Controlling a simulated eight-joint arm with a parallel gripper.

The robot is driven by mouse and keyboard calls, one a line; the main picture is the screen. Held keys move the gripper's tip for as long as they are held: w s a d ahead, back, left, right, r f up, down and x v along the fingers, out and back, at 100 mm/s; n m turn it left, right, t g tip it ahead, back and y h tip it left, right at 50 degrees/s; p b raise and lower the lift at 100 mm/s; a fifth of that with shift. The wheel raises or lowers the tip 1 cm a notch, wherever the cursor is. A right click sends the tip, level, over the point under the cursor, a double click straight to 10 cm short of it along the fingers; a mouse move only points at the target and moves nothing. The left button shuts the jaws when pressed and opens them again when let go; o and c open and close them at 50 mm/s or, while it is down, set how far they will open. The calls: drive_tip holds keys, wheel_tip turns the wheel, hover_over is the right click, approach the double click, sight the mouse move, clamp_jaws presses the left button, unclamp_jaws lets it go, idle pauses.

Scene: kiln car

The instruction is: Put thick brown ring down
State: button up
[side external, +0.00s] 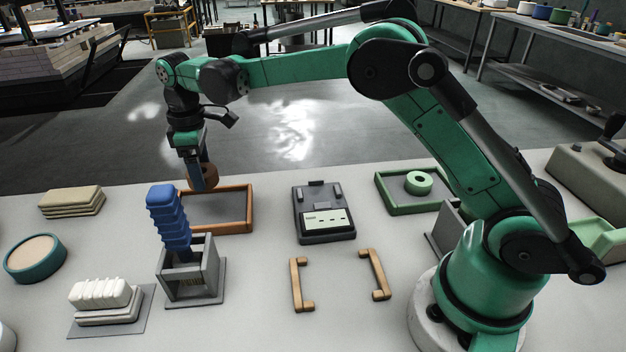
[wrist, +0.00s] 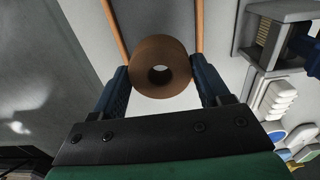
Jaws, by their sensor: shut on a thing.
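The thick brown ring (wrist: 160,66) is held between the two blue fingers of my gripper (wrist: 160,88) in the wrist view, with its hole facing the camera. In the side view the brown ring (side external: 207,178) hangs at my gripper (side external: 196,172), above the far left part of the orange-brown tray (side external: 250,208). The tray's grey floor looks empty. The side view does not show clearly how far the ring is above the tray.
A grey box (side external: 190,275) with a blue ribbed piece (side external: 168,215) leaning out of it stands just in front of the tray. A grey device (side external: 324,212) is to its right. A green tray (side external: 412,208) holds a green ring (side external: 419,183). Two tan handles (side external: 297,285) lie in front.

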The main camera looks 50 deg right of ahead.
sight(212, 210)
drive_tip(key=shift+f, duration=3.15)
drive_tip(key=shift+f, duration=0.15)
drive_tip(key=o, duration=1.4)
wheel_tip(212, 210, up, 12)
drive_tip(key=shift+s+r, duration=0.1)
drive_tip(key=shift+r, duration=0.15)
drive_tip(key=s+d+r+m+t, duration=0.4)
drive_tip(key=s+m, duration=0.1)
drive_tip(key=s, duration=0.5)
drive_tip(key=s+f+m+t, duration=0.1)
drive_tip(key=s, duration=0.2)
drive_tip(key=s+d+f+m+t, duration=0.1)
drive_tip(key=s+f, duration=0.1)
drive_tip(key=s+f+m+t, duration=0.1)
drive_tip(key=s+m, duration=0.1)
drive_tip(key=s, duration=0.1)
drive_tip(key=shift+s+d+f, duration=0.35)
drive_tip(key=shift+f, duration=0.05)
